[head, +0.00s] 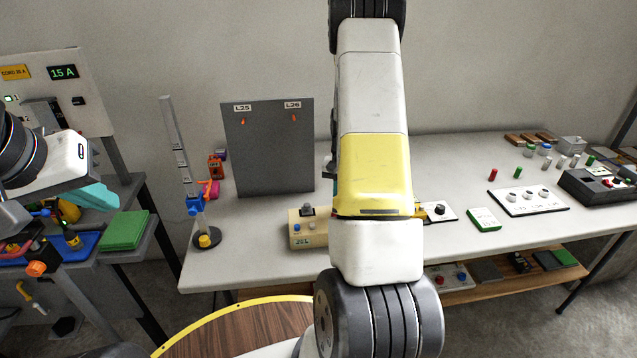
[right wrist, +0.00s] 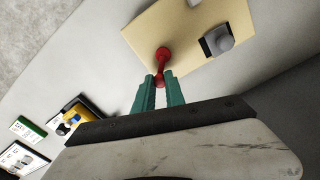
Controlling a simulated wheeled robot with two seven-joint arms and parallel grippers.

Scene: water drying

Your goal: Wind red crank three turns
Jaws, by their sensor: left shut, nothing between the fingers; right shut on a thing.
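The red crank (right wrist: 163,60) is on a beige box (right wrist: 190,30), next to a grey knob, in the right wrist view. My right gripper (right wrist: 161,78) has its teal fingers shut on the crank's handle end. In the head view the beige box (head: 298,241) stands on the table, and my right arm hides the crank and the right gripper. My left gripper (head: 103,197) is at the left of the head view, with teal fingers shut and empty, near a green block.
A grey board (head: 268,160) stands behind the box, and a stand with a blue clamp (head: 195,206) is left of it. A green-topped block (head: 484,218) and a white board (head: 533,203) with knobs lie to the right. A side bench (head: 140,252) is at the left.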

